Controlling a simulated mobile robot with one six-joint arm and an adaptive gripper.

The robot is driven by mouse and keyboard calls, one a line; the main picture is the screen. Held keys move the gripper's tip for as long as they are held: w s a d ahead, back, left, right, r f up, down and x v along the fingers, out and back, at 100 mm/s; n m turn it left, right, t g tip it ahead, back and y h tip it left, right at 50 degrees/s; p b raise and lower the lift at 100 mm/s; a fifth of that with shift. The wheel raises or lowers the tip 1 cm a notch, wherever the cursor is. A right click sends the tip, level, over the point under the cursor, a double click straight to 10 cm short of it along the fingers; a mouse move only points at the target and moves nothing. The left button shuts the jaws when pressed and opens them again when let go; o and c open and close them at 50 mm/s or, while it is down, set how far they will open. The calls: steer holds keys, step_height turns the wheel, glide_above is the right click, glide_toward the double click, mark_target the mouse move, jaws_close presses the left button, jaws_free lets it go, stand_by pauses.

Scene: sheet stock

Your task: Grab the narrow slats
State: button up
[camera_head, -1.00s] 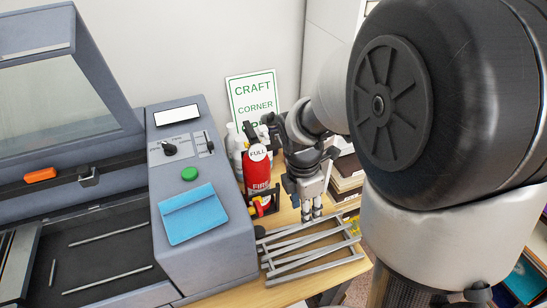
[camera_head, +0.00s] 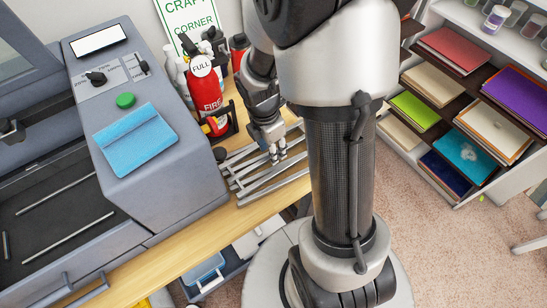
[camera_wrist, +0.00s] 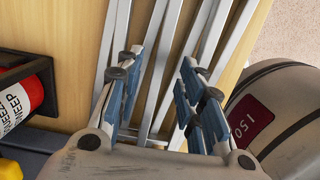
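Several narrow grey slats (camera_head: 246,184) lie in a loose, partly crossed heap on the wooden table, right of the grey machine. In the wrist view the slats (camera_wrist: 162,62) run lengthwise between and beyond the fingers. My gripper (camera_head: 278,157) points down over the heap. In the wrist view its two blue-padded fingers (camera_wrist: 160,80) stand apart, with slats seen in the gap. I cannot tell whether the fingers touch any slat. My arm hides the right end of the heap in the head view.
A red fire extinguisher (camera_head: 206,95) stands close behind the slats. The grey machine (camera_head: 165,180) holds thin strips (camera_head: 68,240) in its bed and a blue pouch (camera_head: 135,140) on top. Shelves of coloured sheets (camera_head: 465,60) stand at right. Bare table (camera_head: 205,225) lies in front of the slats.

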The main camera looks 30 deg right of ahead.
step_height(320, 180, down, 2)
steer(key=shift+d+f+b, duration=0.15)
steer(key=shift+f+b, duration=0.05)
steer(key=shift+b, duration=0.15)
steer(key=shift+r, duration=0.1)
steer(key=shift+c, duration=0.4)
jaws_close()
